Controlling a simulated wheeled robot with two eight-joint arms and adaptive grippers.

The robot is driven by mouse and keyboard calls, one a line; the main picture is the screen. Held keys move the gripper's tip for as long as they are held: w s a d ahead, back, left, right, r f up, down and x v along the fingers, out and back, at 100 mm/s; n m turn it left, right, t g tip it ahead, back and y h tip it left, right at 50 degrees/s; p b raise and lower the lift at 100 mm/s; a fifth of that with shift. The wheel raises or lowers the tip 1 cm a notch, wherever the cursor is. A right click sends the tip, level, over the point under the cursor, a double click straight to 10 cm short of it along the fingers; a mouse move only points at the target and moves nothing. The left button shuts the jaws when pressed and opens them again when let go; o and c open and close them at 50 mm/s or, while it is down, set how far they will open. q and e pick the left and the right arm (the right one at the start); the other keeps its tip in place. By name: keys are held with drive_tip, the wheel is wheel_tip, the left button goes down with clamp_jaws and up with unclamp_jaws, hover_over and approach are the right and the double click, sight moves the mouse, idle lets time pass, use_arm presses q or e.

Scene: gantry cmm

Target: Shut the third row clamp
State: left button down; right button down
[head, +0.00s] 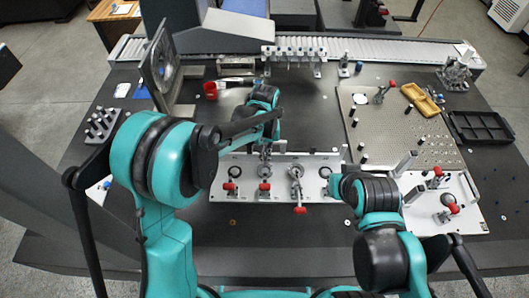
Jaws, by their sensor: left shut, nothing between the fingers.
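A white panel (222,194) on the dark table carries a row of toggle clamps with red handles. The first clamp (231,186) and second clamp (264,187) from the left have their handles close to the panel. The third row clamp (298,187) has its red handle reaching out past the panel's front edge. The row's right end is partly hidden by my right arm. My left gripper (266,152) is shut and empty, pointing down above the second clamp, left of the third. My right gripper is hidden behind its own arm.
A perforated plate (400,135) with posts and a yellow tray (421,99) lies at the right. Another white panel (465,212) with red-handled clamps stands at the front right. A red cup (210,91) is behind my left arm. The table front is mostly clear.

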sight(265, 187)
use_arm(q)
drive_tip(key=shift+s+f+b, duration=0.3)
drive_tip(key=shift+s+f, duration=0.3)
drive_tip(key=shift+f, duration=0.5)
drive_tip(key=shift+s+f+b, duration=0.25)
drive_tip(key=shift+s+f, duration=0.3)
drive_tip(key=shift+f, duration=0.55)
drive_tip(key=shift+s+f+b, duration=0.3)
drive_tip(key=shift+s+f, duration=0.3)
drive_tip(key=shift+f, duration=0.5)
drive_tip(key=shift+s+d, duration=0.15)
